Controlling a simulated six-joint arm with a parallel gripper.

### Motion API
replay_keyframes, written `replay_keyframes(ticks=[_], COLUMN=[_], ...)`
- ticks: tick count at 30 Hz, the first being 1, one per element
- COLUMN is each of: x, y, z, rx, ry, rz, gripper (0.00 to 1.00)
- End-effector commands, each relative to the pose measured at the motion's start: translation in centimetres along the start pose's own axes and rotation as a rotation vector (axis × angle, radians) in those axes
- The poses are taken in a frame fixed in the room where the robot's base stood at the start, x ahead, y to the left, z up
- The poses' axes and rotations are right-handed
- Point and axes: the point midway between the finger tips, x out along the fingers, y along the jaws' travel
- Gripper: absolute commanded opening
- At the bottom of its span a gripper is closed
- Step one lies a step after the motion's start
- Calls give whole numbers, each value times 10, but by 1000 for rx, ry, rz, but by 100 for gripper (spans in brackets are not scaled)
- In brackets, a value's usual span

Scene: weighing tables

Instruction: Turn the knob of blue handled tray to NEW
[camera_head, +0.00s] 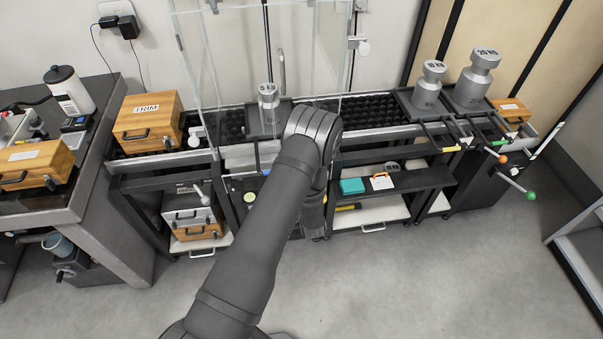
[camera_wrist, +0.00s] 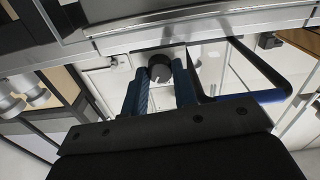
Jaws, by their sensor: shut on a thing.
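In the wrist view my gripper (camera_wrist: 161,80) has its two blue fingers on either side of a small dark round knob (camera_wrist: 160,67) and is shut on it. A bent black handle with a blue grip (camera_wrist: 262,96) stands to the right of the fingers, apart from them. In the head view my arm hides the gripper, the knob and most of the blue handle. A dark tray (camera_head: 256,122) sits in the middle of the roller bench, bearing a grey weight (camera_head: 268,97). I cannot read any marking at the knob.
Clear glass panels (camera_head: 205,75) stand around the middle tray. Two larger weights (camera_head: 429,85) (camera_head: 478,78) stand on trays to the right, with yellow and green handles in front. A wooden TRIM box (camera_head: 148,120) is at left. The floor in front is clear.

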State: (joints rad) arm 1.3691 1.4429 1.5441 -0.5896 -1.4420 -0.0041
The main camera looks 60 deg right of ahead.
Motion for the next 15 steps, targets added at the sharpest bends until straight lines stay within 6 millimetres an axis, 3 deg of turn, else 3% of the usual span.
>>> replay_keyframes(ticks=[15], x=[-1], y=[0], z=[0], rx=[-428], ry=[0], rz=[1], gripper=[3])
